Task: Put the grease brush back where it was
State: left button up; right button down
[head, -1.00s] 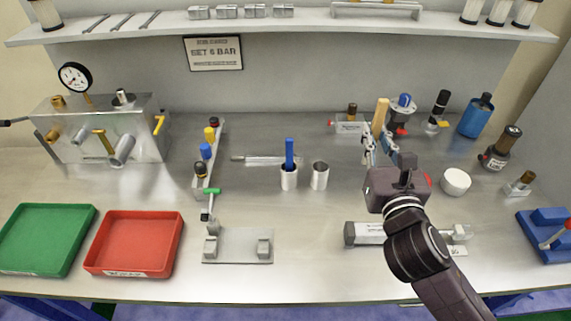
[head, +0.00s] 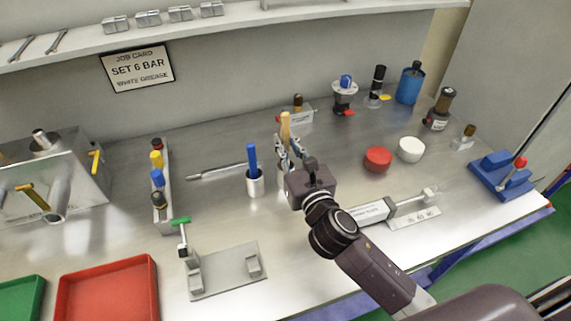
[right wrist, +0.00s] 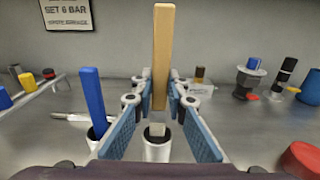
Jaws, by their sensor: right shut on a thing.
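My right gripper (head: 288,152) is shut on the brush with a light wooden handle (head: 285,124). The brush is upright; in the right wrist view its handle (right wrist: 162,55) stands between the blue-padded fingers. Its pale lower end is at the mouth of a white cup (right wrist: 157,152); I cannot tell how far inside it is. In the head view my gripper mostly hides that cup. Just left of it, another white cup (head: 254,184) holds a blue-handled brush (head: 252,158). My left gripper is not in view.
A red round lid (head: 377,158) and a white bowl (head: 409,149) stand to the right. A metal rod-like tool (head: 215,171) lies left of the cups. A grey fixture with a green-handled clamp (head: 225,272) and a cylinder (head: 368,213) are in front.

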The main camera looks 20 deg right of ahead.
notch_tip(320, 180, down, 2)
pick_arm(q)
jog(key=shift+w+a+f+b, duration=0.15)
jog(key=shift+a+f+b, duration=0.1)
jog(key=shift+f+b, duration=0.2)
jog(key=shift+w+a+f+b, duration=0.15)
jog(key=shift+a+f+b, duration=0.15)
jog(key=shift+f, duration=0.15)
pick_arm(e)
jog(key=shift+f, duration=2.2)
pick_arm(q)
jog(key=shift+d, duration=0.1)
pick_arm(e)
jog(key=shift+f, duration=0.2)
jog(key=c, duration=1.9)
grip_release()
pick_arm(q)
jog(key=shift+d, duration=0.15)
